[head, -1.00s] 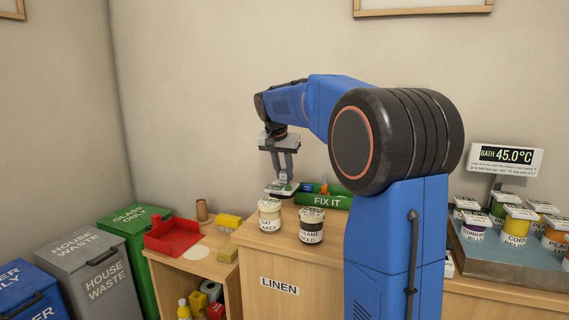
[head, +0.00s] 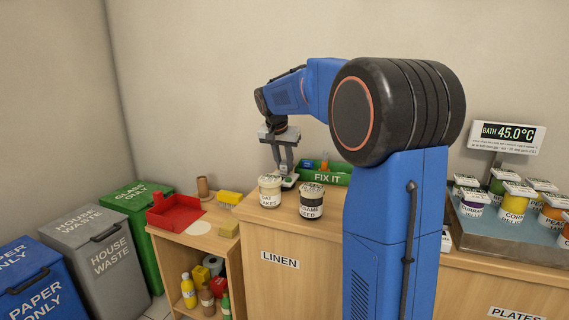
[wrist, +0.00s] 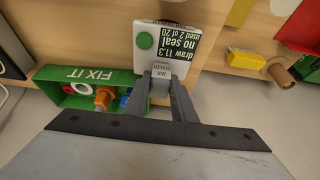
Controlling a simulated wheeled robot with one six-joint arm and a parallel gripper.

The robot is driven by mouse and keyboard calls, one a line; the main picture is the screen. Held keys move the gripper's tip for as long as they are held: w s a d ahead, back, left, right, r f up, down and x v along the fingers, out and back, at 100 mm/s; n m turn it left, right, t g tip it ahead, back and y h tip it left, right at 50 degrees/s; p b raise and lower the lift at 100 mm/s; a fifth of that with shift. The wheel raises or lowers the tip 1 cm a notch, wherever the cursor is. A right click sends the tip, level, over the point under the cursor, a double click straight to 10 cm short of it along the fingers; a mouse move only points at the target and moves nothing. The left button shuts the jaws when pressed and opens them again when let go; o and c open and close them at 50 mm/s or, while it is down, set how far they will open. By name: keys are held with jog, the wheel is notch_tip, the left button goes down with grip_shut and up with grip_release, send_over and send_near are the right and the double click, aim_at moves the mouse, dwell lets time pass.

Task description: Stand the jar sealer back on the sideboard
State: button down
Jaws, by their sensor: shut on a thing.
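The jar sealer shows in the wrist view as a pale, flat-topped device (wrist: 148,62) with a green button and a dark display reading "draw 11.3 no seal used 2 of 20". My gripper (wrist: 161,80) is shut on its small grey block labelled "JAR SEALER". In the head view, my gripper (head: 284,170) points down above the back of the wooden sideboard (head: 300,238). The sealer (head: 288,181) is low there, partly hidden behind two jars. I cannot tell whether its base touches the top.
The green FIX IT tray (head: 328,178) stands right beside the sealer. An oat flakes jar (head: 269,192) and a sesame seed jar (head: 311,203) stand in front. A lower shelf with a red tray (head: 175,212) is at left. A bath with several jars (head: 512,240) is at right.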

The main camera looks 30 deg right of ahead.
jog(key=shift+f, duration=0.45)
jog(key=c, duration=1.4)
grip_release()
jog(key=shift+r, duration=3.45)
